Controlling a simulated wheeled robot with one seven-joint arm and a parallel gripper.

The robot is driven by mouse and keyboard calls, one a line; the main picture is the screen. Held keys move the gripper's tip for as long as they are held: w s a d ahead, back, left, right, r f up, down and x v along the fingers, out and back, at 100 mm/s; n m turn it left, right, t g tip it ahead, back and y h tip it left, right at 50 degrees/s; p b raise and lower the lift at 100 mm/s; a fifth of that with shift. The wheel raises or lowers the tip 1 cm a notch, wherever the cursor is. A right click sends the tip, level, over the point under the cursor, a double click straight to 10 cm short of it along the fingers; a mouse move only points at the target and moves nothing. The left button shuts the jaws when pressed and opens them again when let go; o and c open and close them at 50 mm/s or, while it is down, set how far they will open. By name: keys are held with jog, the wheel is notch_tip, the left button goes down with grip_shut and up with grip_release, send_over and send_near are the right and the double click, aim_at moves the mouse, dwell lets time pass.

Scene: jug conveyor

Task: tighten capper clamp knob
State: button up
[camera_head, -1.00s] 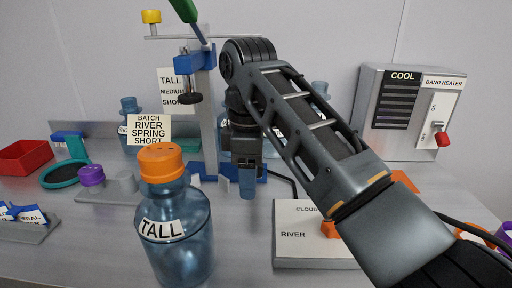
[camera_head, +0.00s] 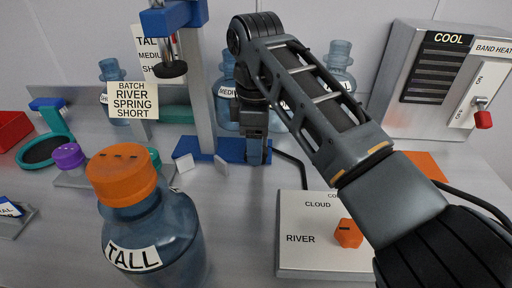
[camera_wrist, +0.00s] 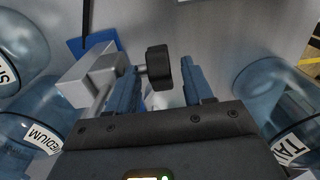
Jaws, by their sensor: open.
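The capper has a grey column (camera_head: 202,90), a blue block (camera_head: 172,16) with a black round pad (camera_head: 170,69) below it, and a blue base (camera_head: 211,149). The black clamp knob (camera_wrist: 158,67) shows in the wrist view, on a thin shaft beside a grey block (camera_wrist: 88,76). In the head view I cannot make out the knob. My gripper (camera_head: 256,152) points down just right of the column, above the base. In the wrist view my gripper (camera_wrist: 162,76) is open, its two blue-grey fingers either side of the knob; I see no clear grip on it.
A TALL jug (camera_head: 155,235) with an orange cap stands in front left. Other blue jugs (camera_head: 228,95) stand behind the capper. A selector panel (camera_head: 310,255) with an orange knob lies front right. A heater box (camera_head: 425,85) stands at back right.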

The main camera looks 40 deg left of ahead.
jog(key=shift+f, duration=1.1)
grip_shut()
